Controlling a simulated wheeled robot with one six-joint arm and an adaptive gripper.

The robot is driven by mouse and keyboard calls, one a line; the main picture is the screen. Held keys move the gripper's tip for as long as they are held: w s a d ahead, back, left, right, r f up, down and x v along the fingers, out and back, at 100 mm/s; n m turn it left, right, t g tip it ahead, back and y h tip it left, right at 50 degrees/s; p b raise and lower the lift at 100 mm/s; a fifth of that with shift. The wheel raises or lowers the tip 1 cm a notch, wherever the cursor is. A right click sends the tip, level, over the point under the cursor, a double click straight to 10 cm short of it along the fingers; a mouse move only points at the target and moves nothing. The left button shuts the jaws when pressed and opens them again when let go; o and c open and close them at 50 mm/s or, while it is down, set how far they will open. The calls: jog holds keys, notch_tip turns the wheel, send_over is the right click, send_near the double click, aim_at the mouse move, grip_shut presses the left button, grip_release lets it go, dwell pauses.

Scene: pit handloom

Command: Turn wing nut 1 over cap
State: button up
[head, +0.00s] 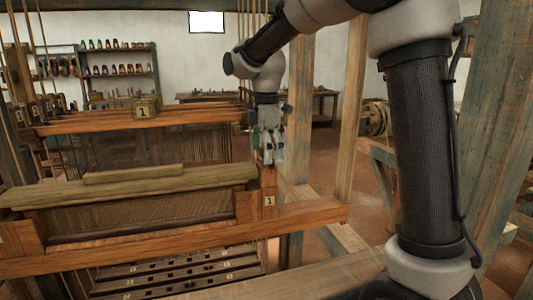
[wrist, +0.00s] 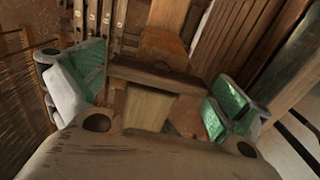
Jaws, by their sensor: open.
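My gripper (head: 270,158) hangs pointing down over the right end of the loom's beam, above the upright post (head: 269,202) with the label 1. In the wrist view its two green-padded fingers (wrist: 158,95) stand wide apart with nothing held. Between them, a short dark wooden bar (wrist: 155,74) lies crosswise beside a pale wooden block (wrist: 146,106). The bar may be wing nut 1 and the block its cap, but I cannot tell for sure. In the head view the fingers hide the post's top, and no wing nut can be made out.
The long pale beam (head: 130,190) and the lower orange rail (head: 180,236) run left from the post. Another label 1 sits on a block (head: 146,108) on the rear frame. Upright timbers (head: 352,110) stand close to the right of my gripper.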

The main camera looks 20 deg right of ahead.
jog(key=shift+c, duration=0.2)
jog(key=c, duration=0.7)
jog(key=shift+o, duration=0.2)
jog(key=shift+m, duration=0.3)
jog(key=m, duration=0.3)
jog(key=shift+m, duration=0.3)
jog(key=m, duration=0.4)
jog(key=shift+m, duration=0.3)
jog(key=m, duration=0.4)
jog(key=shift+m, duration=2.5)
